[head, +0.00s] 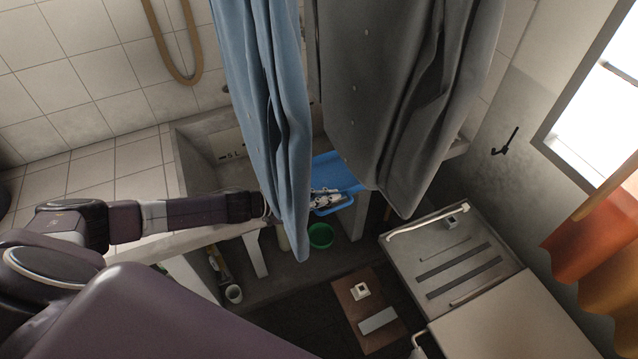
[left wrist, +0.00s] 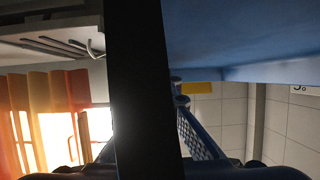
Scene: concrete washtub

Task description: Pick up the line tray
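A blue tray (head: 338,172), which I take to be the line tray, shows between the hanging cloths in the head view, at the washtub. Its near edge has a blue handle-like bar (head: 335,206). My left gripper (head: 326,198) is at this near edge, partly behind the blue cloth. Whether its fingers are open or closed on the tray is too small to tell. In the left wrist view a broad blue surface (left wrist: 240,40) fills the upper right, and a black bar crosses the middle, hiding much. My right gripper is not in view.
A blue cloth (head: 262,100) and a grey cloth (head: 395,90) hang close around the tray. The concrete washtub (head: 205,165) stands behind. A green bucket (head: 320,236) is below. A metal-topped unit (head: 445,262) stands at the right, and a brown board (head: 368,312) lies on the floor.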

